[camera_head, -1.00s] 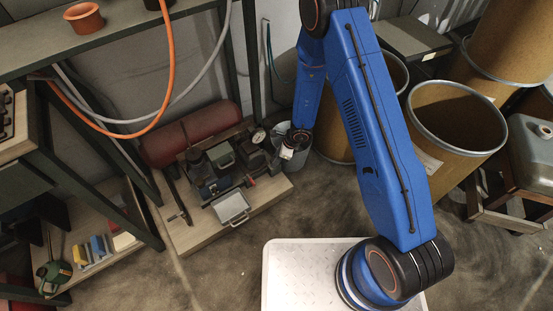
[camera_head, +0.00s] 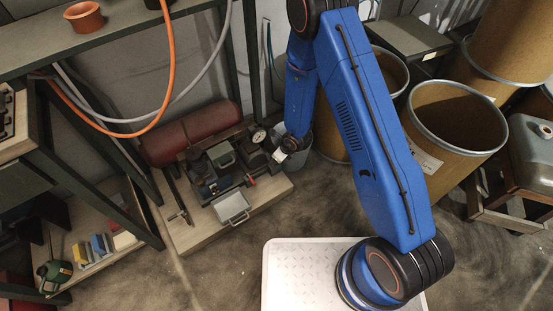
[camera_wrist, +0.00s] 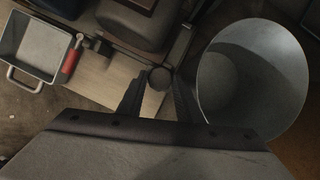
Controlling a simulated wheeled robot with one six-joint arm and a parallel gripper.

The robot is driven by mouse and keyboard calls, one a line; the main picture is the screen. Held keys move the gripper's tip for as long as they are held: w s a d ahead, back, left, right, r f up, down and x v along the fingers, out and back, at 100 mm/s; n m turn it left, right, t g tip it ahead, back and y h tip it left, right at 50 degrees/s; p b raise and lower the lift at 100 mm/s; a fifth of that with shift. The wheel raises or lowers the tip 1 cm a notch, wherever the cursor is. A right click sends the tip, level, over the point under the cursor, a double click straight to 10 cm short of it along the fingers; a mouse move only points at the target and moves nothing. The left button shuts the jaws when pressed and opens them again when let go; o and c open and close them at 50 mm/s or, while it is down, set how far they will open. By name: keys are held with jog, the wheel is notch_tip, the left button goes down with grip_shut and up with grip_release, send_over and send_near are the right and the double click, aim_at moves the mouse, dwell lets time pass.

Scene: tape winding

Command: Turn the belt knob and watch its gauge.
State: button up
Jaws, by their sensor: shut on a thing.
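A small dark round knob (camera_wrist: 160,78) sits between the two fingers of my gripper (camera_wrist: 159,92) in the wrist view, at the edge of the machine on its wooden base. The fingers are shut on it. In the head view my gripper (camera_head: 279,157) is at the right end of the machine (camera_head: 222,165), and the knob is hidden there. The white round gauge (camera_head: 259,136) stands on the machine just left of my wrist. Its dial is too small to read. I cannot make out the gauge in the wrist view.
A grey bucket (camera_wrist: 252,85) stands close to the right of my gripper. A metal tray (camera_wrist: 32,47) and a red-handled part (camera_wrist: 72,58) lie to the left. A dark red tank (camera_head: 190,133) lies behind the machine. Brown drums (camera_head: 455,120) stand at the right.

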jog(key=shift+m, duration=0.4)
jog(key=o, duration=1)
jog(key=shift+r, duration=0.1)
jog(key=v, duration=1.7)
jog(key=shift+s+a, duration=0.15)
jog(key=shift+s, duration=0.15)
